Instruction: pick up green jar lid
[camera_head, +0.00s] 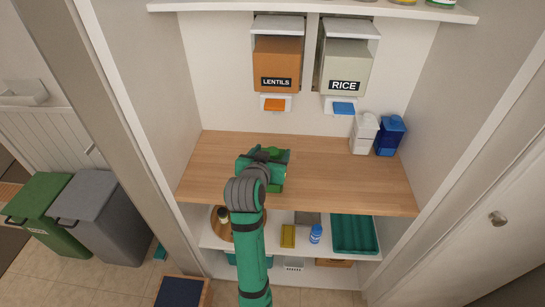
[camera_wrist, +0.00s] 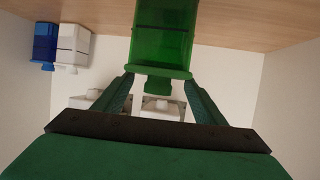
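In the wrist view, which is upside down, a translucent green jar (camera_wrist: 162,32) stands on the wooden shelf. Its green lid (camera_wrist: 158,72) is on it, with a small knob (camera_wrist: 158,87) pointing away from the jar. My gripper (camera_wrist: 160,84) is open, with one finger on each side of the lid and knob. I cannot tell whether the fingers touch the lid. In the head view my gripper (camera_head: 264,158) is over the middle of the wooden shelf, and my arm and gripper hide most of the jar.
A white canister (camera_head: 364,134) and a blue canister (camera_head: 390,136) stand at the right end of the wooden shelf (camera_head: 330,178). Lentils (camera_head: 277,64) and rice (camera_head: 345,66) dispensers hang on the back wall. Side walls close in the shelf; its left part is clear. A green tray (camera_head: 354,235) sits below.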

